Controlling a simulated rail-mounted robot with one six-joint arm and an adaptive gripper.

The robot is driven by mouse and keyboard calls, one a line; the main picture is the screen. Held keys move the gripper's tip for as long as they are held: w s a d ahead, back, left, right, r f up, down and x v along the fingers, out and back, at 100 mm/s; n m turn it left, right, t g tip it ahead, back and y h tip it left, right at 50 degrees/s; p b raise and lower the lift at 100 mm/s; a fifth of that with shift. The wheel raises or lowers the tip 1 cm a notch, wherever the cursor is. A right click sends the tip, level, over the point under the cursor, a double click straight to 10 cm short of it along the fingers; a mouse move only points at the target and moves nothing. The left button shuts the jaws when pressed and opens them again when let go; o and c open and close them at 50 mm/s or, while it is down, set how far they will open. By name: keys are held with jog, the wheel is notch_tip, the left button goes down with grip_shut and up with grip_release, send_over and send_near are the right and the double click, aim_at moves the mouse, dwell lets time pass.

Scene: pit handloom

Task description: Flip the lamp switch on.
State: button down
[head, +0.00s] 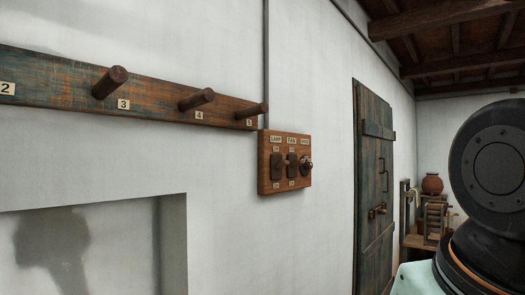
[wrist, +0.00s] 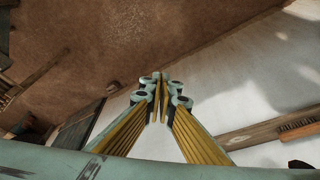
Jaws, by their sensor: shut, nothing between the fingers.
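A wooden switch board (head: 284,187) is mounted on the white wall in the head view. Its left plate, under a label reading LAMP, is the dark lamp switch (head: 276,166); its lever is too small to tell its position.
A peg rail (head: 150,103) with numbered wooden pegs runs along the wall left of the board. A recess (head: 100,207) lies below it. A dark wooden door (head: 373,180) stands to the right, with a clay pot (head: 432,184) beyond.

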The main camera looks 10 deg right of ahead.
jog(key=w+r+n+y+p, duration=0.1)
jog(key=w+r+n+p, duration=0.2)
jog(key=w+r+p, duration=1.9)
jog(key=w+r+n+p, duration=0.1)
jog(key=w+r+p, duration=0.1)
jog(key=w+r, duration=0.6)
jog(key=w+d+r+n+y+p, duration=0.1)
jog(key=w+r, duration=0.7)
jog(key=w, duration=1.1)
jog(key=w+r+n+p, duration=0.3)
jog(key=w+r, duration=0.6)
jog(key=w, duration=0.5)
jog(key=shift+w+d+g+y, duration=0.15)
jog(key=shift+d+g+y, duration=0.15)
jog(key=shift+g+y, duration=0.1)
